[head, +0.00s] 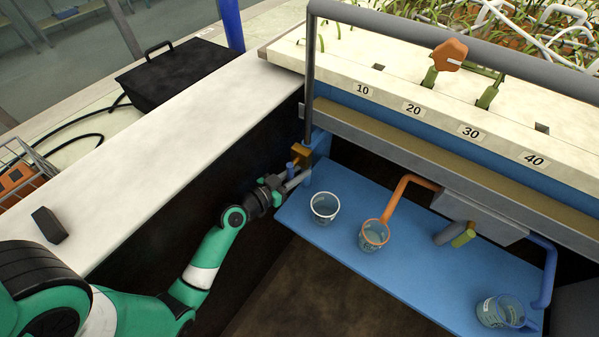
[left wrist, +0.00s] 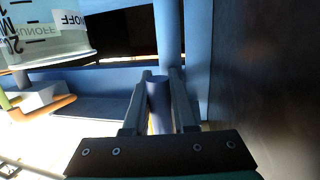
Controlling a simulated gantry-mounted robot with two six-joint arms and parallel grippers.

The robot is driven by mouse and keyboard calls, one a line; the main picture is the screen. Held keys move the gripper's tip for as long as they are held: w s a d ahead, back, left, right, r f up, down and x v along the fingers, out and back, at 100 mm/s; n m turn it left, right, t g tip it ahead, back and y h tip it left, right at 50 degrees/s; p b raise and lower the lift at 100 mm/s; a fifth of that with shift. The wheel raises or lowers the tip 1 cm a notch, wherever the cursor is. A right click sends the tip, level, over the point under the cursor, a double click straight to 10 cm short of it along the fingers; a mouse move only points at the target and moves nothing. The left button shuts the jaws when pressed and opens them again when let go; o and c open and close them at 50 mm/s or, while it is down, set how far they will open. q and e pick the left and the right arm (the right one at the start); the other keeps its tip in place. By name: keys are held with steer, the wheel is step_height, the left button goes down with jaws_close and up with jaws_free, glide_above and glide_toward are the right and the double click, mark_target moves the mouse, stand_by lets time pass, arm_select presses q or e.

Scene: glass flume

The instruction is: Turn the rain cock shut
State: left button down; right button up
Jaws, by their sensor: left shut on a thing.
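The rain cock shows in the head view as a brass-coloured body (head: 301,153) on a blue upright at the corner of the flume, with a short blue handle (head: 289,167) beside it. My left gripper (head: 291,181) reaches it from the lower left. In the left wrist view the two fingers of my left gripper (left wrist: 159,106) stand on either side of the blue handle (left wrist: 158,92) and are shut on it. The handle's lower end is hidden between the fingers. I cannot tell from these views how far the cock is turned. My right gripper is not in view.
A blue shelf (head: 418,287) holds a white-rimmed cup (head: 325,207) close to my left gripper, an orange-rimmed cup (head: 373,235) and a blue-rimmed cup (head: 499,311). An orange pipe (head: 402,187) ends above the shelf. A pale ledge (head: 190,125) runs along the left.

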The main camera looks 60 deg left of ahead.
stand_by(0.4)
arm_select(q)
steer(key=c, duration=0.7)
jaws_free()
steer(key=shift+c, duration=0.2)
